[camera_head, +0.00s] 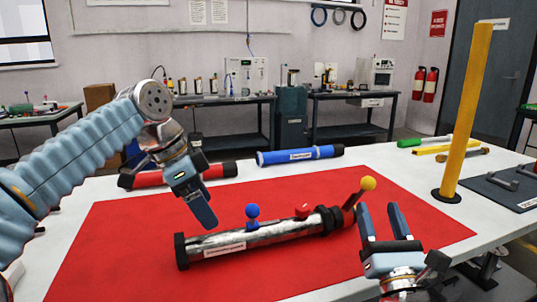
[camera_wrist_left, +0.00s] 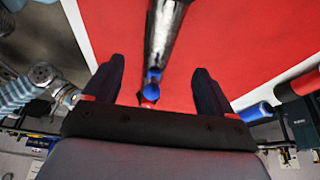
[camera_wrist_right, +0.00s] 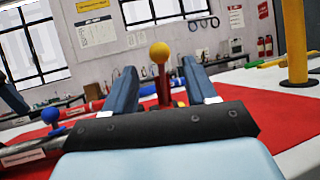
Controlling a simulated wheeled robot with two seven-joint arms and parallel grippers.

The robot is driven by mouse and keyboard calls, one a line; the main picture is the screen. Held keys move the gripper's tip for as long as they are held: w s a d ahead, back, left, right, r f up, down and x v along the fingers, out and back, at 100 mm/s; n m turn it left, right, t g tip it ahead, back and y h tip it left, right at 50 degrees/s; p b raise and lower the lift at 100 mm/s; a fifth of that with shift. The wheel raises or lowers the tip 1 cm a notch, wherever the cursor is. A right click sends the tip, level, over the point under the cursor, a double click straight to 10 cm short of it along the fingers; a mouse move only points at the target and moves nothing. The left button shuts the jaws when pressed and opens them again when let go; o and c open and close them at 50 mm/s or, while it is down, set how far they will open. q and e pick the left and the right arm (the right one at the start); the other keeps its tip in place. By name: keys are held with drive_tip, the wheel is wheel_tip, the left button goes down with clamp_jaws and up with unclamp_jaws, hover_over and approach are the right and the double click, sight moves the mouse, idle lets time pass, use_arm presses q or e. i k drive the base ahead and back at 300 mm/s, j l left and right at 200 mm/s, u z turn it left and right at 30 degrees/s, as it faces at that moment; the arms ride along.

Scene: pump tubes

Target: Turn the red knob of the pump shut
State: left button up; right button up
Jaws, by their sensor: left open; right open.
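The pump (camera_head: 270,234) is a silver tube with black ends, lying on the red mat (camera_head: 120,235). A small red knob (camera_head: 303,211) sits on top near the black right end. A yellow ball (camera_head: 368,184) on a red rod rises at the right end. My left gripper (camera_head: 203,218) is open above and left of the blue knob; its wrist view shows the blue knob (camera_wrist_left: 152,92) between the fingers, with red behind it. My right gripper (camera_head: 385,222) is open beside the pump's right end, the yellow ball (camera_wrist_right: 160,53) showing between its fingers.
A red tube (camera_head: 190,175) and a blue tube (camera_head: 300,155) lie at the table's back. A yellow post (camera_head: 468,110) stands at the right, near a grey mat with tools (camera_head: 505,190). The red mat's front left is clear.

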sight(302, 210)
drive_tip(key=k+l, duration=0.2)
drive_tip(key=k, duration=0.3)
drive_tip(key=k+l, duration=0.2)
drive_tip(key=k, duration=0.25)
